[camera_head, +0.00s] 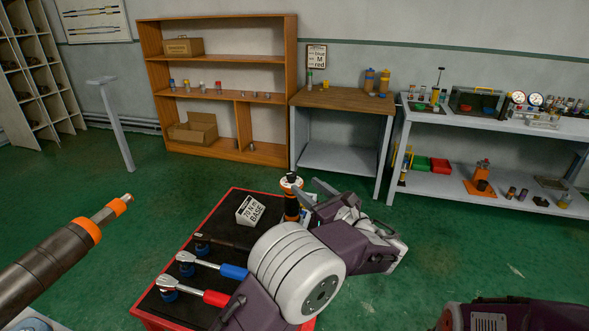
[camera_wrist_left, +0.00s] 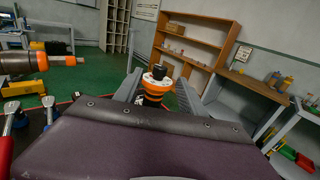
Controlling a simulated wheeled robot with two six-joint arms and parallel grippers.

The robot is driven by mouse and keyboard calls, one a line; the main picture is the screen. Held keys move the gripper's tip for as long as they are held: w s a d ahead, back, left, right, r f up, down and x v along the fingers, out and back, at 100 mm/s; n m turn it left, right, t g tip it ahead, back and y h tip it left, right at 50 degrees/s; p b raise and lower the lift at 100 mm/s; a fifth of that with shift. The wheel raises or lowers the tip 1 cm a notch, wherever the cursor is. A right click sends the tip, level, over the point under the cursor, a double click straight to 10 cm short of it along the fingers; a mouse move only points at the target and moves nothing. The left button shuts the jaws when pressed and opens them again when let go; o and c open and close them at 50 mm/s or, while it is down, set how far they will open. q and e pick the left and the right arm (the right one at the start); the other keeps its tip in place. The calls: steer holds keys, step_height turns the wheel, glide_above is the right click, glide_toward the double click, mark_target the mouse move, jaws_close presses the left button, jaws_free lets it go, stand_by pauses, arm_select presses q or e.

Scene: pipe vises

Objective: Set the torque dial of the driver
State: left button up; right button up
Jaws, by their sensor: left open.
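The driver (camera_head: 291,198) stands upright on the red-edged cart, black with orange bands and a pale ring near its top. In the left wrist view the driver (camera_wrist_left: 156,84) shows between the two fingers of my left gripper (camera_wrist_left: 158,92), with its lower part hidden by the gripper body. My left gripper (camera_head: 312,193) is open right beside the driver in the head view; I cannot tell whether a finger touches it. A card (camera_head: 250,210) reading "70 N m BASE" stands left of the driver. The dial's setting is too small to read. My right gripper is out of view.
Wrenches with blue (camera_head: 234,271) and red (camera_head: 216,298) handles lie on the cart (camera_head: 150,319). A large dark tool (camera_head: 45,265) with orange rings juts in from the left. A wooden shelf (camera_head: 220,95) and benches line the wall.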

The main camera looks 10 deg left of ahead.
mark_target(295, 178)
arm_select(q)
steer(key=x, duration=0.7)
steer(key=shift+w+a+f, duration=0.1)
steer(key=shift+w+f, duration=0.15)
steer(key=shift+w, duration=0.05)
steer(key=shift+w+a+r, duration=0.1)
steer(key=shift+w+a, duration=0.2)
steer(key=shift+a, duration=0.15)
jaws_close()
